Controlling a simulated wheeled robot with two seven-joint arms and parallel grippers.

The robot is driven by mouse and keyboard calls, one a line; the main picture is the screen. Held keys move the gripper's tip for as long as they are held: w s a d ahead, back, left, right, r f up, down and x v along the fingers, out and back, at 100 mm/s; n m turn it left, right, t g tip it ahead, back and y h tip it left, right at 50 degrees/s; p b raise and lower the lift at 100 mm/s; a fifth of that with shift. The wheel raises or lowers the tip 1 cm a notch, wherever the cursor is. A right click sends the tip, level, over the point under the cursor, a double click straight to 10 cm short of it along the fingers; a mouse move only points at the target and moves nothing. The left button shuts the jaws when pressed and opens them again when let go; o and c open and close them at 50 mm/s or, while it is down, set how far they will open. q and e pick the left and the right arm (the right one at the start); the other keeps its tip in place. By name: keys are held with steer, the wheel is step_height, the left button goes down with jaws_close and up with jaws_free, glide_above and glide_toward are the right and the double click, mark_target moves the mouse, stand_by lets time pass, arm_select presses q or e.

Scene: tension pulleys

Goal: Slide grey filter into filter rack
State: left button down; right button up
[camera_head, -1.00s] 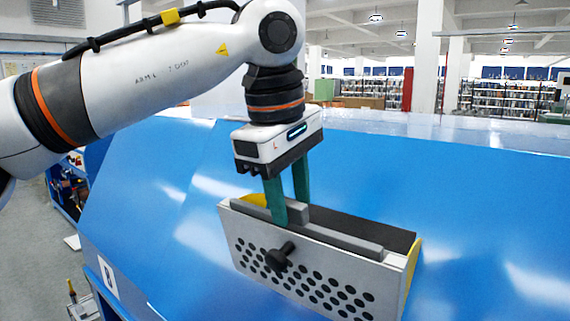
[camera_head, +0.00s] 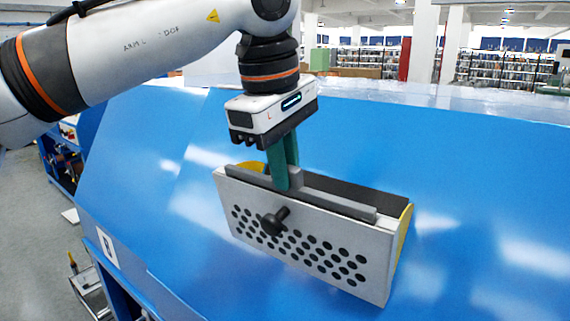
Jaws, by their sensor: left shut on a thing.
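The filter rack (camera_head: 368,234) is a pale box with rows of round holes and a black knob (camera_head: 273,222) on its front face. The grey filter (camera_head: 340,204) shows as a long grey bar along the rack's top opening, just behind the front wall, with a raised block near its middle. Its lower part is hidden by the front wall. My left gripper (camera_head: 287,182) points down from above, its green fingers shut on the filter's raised block. My right gripper is out of view.
The rack stands on a wide, shiny blue table (camera_head: 460,200) with clear room around it. A dark strip (camera_head: 370,192) runs along the rack's rear, and a yellow end piece (camera_head: 405,226) shows at its right. Blue shelving stands at the lower left.

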arm_select(q)
steer(key=shift+p+v, duration=1.55)
steer(key=shift+v, duration=0.4)
steer(key=shift+w+d+p, duration=0.1)
steer(key=shift+p, duration=0.4)
steer(key=shift+r, duration=0.1)
steer(key=shift+p+v, duration=1.65)
steer(key=shift+v, duration=0.3)
